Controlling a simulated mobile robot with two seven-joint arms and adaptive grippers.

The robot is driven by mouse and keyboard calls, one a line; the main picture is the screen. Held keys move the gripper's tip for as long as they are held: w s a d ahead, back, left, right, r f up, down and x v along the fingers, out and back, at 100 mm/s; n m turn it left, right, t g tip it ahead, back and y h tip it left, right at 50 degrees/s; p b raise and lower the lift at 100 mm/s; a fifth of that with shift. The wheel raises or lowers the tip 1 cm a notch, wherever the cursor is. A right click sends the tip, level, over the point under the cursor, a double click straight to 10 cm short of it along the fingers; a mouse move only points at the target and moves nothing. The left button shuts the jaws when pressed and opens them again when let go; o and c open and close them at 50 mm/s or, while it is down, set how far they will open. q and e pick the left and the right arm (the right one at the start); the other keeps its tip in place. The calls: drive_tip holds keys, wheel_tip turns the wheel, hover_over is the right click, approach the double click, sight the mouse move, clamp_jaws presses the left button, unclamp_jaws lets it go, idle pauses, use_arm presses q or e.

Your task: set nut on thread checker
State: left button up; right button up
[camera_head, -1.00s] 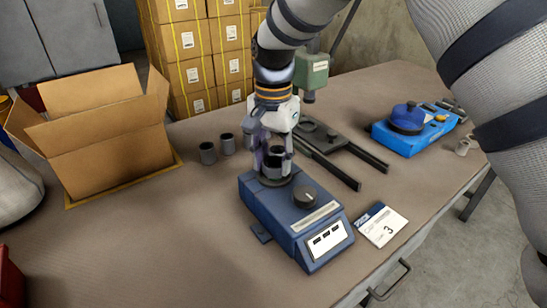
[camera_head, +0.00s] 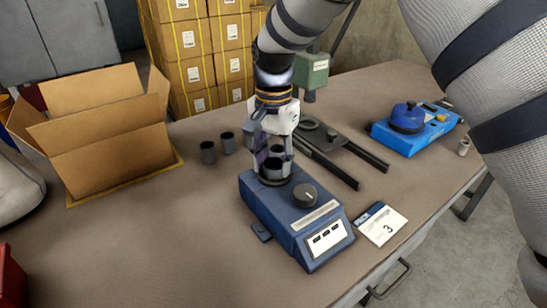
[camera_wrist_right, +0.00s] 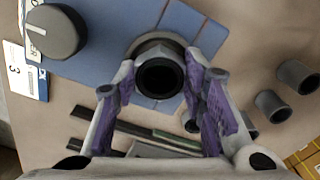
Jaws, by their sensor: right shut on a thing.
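The thread checker (camera_head: 312,234) is a blue box with a black knob and a white display panel on the table. Its blue top and knob (camera_wrist_right: 53,32) show in the right wrist view. My right gripper (camera_head: 272,160) points down over its back end. It is shut on the nut (camera_head: 276,169), a dark, short, hollow cylinder, upright over a round grey seat. In the right wrist view the nut (camera_wrist_right: 160,76) sits between the fingertips, in line with the seat. Whether it touches the seat is hard to tell. My left gripper is not in view.
Two grey cylinders (camera_head: 208,152) (camera_head: 228,142) stand left of the checker. An open cardboard box (camera_head: 105,160) is further left. A black rail fixture (camera_head: 340,155) lies behind, a blue device (camera_head: 412,130) at right. A card (camera_head: 381,225) lies beside the checker.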

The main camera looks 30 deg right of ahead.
drive_tip(key=shift+f, duration=0.25)
drive_tip(key=o, duration=1)
wheel_tip(320, 180, up, 4)
drive_tip(key=shift+r+p, duration=0.2)
drive_tip(key=shift+p, duration=0.2)
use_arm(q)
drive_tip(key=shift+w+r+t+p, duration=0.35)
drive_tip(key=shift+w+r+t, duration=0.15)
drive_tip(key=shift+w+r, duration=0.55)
use_arm(e)
wheel_tip(320, 180, up, 6)
drive_tip(key=shift+r, duration=0.25)
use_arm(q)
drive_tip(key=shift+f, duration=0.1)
